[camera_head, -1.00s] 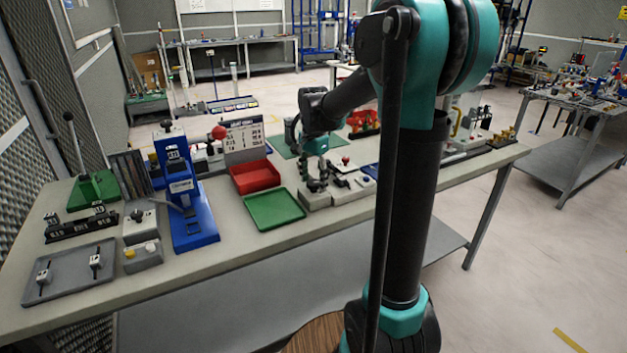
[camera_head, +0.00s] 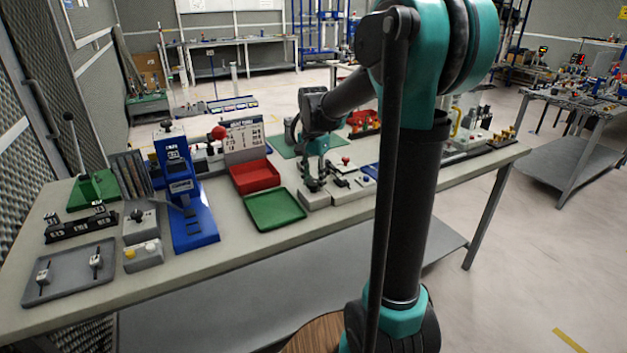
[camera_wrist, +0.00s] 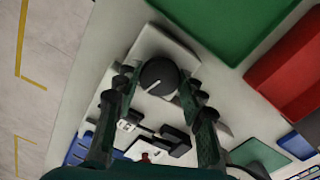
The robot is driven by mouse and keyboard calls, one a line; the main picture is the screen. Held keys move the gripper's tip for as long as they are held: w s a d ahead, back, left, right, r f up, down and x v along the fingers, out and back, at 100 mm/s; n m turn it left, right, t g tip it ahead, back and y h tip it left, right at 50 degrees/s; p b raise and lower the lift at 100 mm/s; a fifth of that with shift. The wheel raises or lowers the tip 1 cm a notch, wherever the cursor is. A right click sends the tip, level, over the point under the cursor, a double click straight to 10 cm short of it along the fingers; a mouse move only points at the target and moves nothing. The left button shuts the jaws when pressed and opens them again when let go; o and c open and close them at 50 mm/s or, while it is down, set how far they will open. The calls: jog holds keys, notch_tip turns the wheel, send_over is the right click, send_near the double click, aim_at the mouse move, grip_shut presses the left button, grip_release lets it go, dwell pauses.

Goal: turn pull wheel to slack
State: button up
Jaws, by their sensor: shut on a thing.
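A round black knob (camera_wrist: 159,77), which I take to be the pull wheel, sits on a pale grey block (camera_wrist: 152,42) in the wrist view. A white line on its top runs from near the middle to the lower-left rim. My gripper (camera_wrist: 158,82) has one finger on each side of the knob and is shut on it. In the head view my gripper (camera_head: 314,181) is low over the grey station (camera_head: 316,200) on the bench. The knob is hard to make out there behind the fingers.
A green tray (camera_head: 274,210) and a red bin (camera_head: 255,177) stand just left of the station. Black clamp-like parts and a red knob (camera_head: 346,160) are close on its right. A blue press (camera_head: 190,205) stands farther left on the bench.

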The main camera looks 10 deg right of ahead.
jog(key=n, duration=1)
jog(key=shift+n, duration=0.4)
jog(key=n, duration=1)
jog(key=shift+d, duration=0.1)
jog(key=shift+n, duration=0.3)
jog(key=o, duration=1.2)
jog(key=shift+c, duration=0.2)
